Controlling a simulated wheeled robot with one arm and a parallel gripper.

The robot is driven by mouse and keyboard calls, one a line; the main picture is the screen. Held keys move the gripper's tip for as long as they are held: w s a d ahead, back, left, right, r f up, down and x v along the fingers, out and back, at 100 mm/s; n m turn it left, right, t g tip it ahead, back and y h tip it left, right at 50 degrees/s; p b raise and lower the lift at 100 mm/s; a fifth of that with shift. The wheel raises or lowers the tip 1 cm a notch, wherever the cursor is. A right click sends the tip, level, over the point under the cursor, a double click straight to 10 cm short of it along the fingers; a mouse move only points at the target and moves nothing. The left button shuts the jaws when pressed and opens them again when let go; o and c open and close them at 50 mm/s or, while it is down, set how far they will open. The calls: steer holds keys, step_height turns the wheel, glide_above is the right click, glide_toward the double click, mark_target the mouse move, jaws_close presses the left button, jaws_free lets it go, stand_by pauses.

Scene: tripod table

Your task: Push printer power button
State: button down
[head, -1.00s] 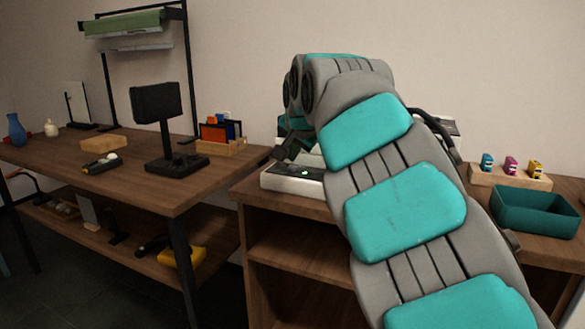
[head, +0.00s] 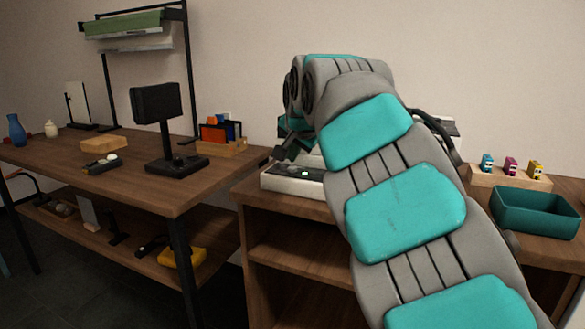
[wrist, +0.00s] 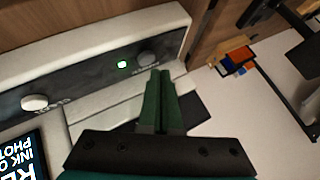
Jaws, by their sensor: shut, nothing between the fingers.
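The printer (head: 285,184) is a low white unit with a dark front panel, on the wooden cabinet. In the wrist view its panel (wrist: 85,82) carries a white round button (wrist: 34,103) at left, a lit green light (wrist: 123,64), and a dark round button (wrist: 147,57) at right. The small labels are too blurred to read. My gripper (wrist: 160,74) is shut and empty, its fingertips just beside the dark button; I cannot tell whether they touch. In the head view my gripper (head: 284,152) is over the printer's left part, and my arm hides much of the printer.
A teal bin (head: 535,226) and a wooden block with several coloured cartridges (head: 510,168) stand right of my arm. The workbench (head: 150,190) at left holds a black stand (head: 165,165) and a wooden organizer (head: 222,146). A gap separates bench and cabinet.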

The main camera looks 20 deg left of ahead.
steer(key=shift+f, duration=0.15)
stand_by(0.5)
steer(key=shift+f+b, duration=0.3)
steer(key=shift+f, duration=0.3)
stand_by(0.6)
steer(key=shift+r, duration=0.2)
steer(key=shift+r+p, duration=0.55)
step_height(320, 180, up, 6)
steer(key=p, duration=0.5)
stand_by(0.5)
